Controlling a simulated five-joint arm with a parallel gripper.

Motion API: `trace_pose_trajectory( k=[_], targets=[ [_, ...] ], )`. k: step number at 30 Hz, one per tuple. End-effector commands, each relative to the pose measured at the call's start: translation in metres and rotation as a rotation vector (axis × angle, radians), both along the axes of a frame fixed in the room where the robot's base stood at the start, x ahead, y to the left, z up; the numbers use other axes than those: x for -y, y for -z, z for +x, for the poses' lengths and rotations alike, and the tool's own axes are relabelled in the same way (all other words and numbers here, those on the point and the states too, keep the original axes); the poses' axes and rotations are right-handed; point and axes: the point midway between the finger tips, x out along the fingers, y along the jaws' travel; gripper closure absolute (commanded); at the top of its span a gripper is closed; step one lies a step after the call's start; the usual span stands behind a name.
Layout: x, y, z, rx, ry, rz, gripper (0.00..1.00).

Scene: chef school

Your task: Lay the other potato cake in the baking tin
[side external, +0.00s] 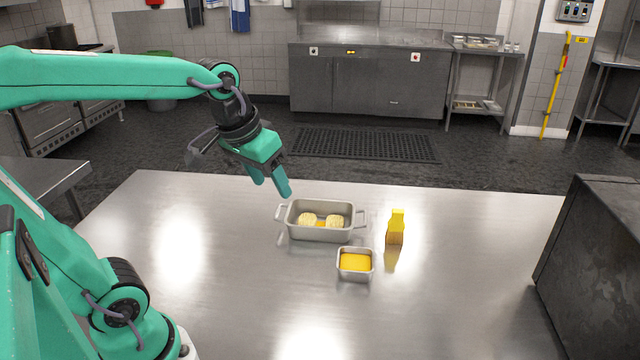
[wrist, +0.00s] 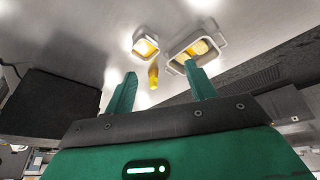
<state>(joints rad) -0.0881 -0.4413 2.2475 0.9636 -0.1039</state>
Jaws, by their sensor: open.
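The baking tin (side external: 318,235) is a grey metal rectangle with a handle at each end, standing on the steel table. Two pale round potato cakes lie side by side in it, one on the left (side external: 307,219) and one on the right (side external: 335,221). Some yellow shows on the tin floor between them. My gripper (side external: 272,188) is open and empty, above and to the left of the tin, pointing down.
A small metal dish (side external: 355,276) of yellow liquid stands in front of the tin. A yellow brush (side external: 396,226) with brown bristles stands upright to the right of the tin. A dark box (side external: 604,270) fills the table's right end. The table between brush and box is clear.

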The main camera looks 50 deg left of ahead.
Motion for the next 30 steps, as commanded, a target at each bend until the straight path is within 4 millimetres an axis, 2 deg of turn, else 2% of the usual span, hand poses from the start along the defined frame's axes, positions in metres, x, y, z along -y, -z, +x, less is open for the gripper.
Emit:
trace_pose_trajectory(
  k=[1,6,12,30],
  targets=[
    [0.005,0.001,-0.011,0.018,0.026,0.006,0.44],
    [0.017,0.009,-0.040,0.069,0.105,0.027,0.44],
    [0.024,0.019,-0.061,0.108,0.165,0.043,0.44],
    [0.026,0.022,-0.066,0.118,0.183,0.049,0.44]
  ],
)
